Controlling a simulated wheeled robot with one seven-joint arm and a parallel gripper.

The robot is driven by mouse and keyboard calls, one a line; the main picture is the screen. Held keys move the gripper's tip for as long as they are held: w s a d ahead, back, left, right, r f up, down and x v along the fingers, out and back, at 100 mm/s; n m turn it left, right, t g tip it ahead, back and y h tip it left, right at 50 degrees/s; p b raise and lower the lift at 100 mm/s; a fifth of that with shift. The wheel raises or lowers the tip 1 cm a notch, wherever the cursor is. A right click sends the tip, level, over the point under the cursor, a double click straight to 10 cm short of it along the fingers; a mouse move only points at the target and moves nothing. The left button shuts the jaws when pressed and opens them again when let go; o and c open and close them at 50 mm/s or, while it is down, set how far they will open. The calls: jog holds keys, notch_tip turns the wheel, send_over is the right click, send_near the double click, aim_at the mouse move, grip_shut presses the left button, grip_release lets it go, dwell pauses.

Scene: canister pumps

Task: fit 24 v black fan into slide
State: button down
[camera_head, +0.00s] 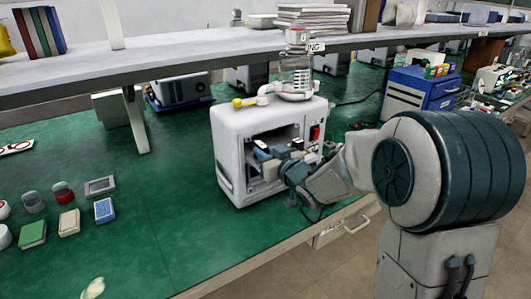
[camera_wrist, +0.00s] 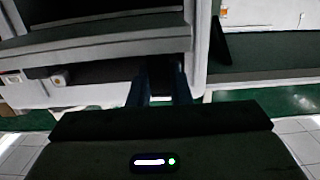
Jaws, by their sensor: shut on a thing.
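The white pump housing (camera_head: 229,158) stands on the green bench with its front opening facing my arm. My gripper (camera_head: 281,163) reaches into this opening. It is shut on a dark piece, which I take to be the 24 V black fan (camera_head: 263,149), only partly visible inside the opening. In the wrist view the two dark fingers (camera_wrist: 165,85) point into the shadowed opening of the housing (camera_wrist: 120,45). The fan cannot be made out there. The slide is hidden, so I cannot tell whether the fan sits in it.
A glass jar (camera_head: 296,80) and a yellow-ended white pipe (camera_head: 250,101) sit on the housing, below a long shelf (camera_head: 180,68). A red switch (camera_head: 315,133) is on its front right. Small parts, including a green block (camera_head: 32,233), lie left; the bench between is clear.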

jog(key=shift+f+b, duration=0.7)
jog(key=shift+f, duration=0.1)
jog(key=c, duration=1.3)
grip_release()
jog(key=shift+o, duration=0.2)
jog(key=v, duration=1.4)
jog(key=shift+a, duration=0.1)
